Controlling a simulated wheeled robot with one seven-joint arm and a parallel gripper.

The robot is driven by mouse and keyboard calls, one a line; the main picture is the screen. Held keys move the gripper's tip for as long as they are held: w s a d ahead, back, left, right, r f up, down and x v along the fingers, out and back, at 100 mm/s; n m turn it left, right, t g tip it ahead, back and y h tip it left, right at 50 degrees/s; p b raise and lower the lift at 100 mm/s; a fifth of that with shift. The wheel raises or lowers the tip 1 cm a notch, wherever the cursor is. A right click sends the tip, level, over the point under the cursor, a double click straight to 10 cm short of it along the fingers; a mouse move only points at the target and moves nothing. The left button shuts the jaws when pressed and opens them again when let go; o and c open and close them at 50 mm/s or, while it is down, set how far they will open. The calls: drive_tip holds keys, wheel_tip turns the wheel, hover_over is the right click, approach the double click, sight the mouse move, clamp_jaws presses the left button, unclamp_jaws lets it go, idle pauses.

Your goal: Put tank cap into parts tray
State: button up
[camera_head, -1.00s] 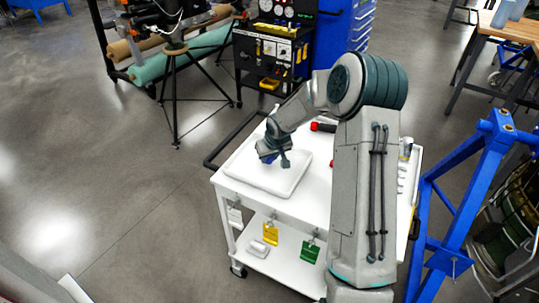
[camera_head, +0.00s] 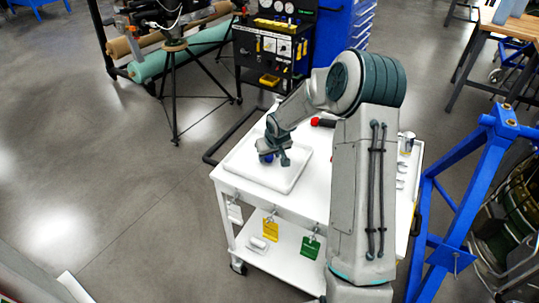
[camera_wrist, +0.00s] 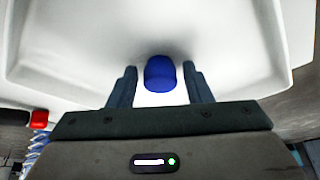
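The tank cap (camera_wrist: 160,73) is a small blue cylinder. It sits in the white parts tray (camera_wrist: 230,45), near the tray wall closest to the wrist camera. My gripper (camera_wrist: 160,80) is open, with a finger on each side of the cap and a narrow gap showing on both sides. In the head view my gripper (camera_head: 274,157) reaches down into the tray (camera_head: 290,181), and a bit of the blue cap (camera_head: 268,158) shows beside the fingers. The exact contact under the cap is hidden.
The tray lies on the left part of a white cart (camera_head: 310,205). A red-ended tool (camera_head: 322,122) and several small metal tools lie on the cart to the right, partly behind my arm. A blue stand (camera_head: 455,205) is at the right. Floor left of the cart is clear.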

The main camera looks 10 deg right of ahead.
drive_tip(key=shift+o, duration=1.2)
drive_tip(key=shift+r, duration=0.1)
drive_tip(key=shift+p+v, duration=2.2)
drive_tip(key=shift+v, duration=1.25)
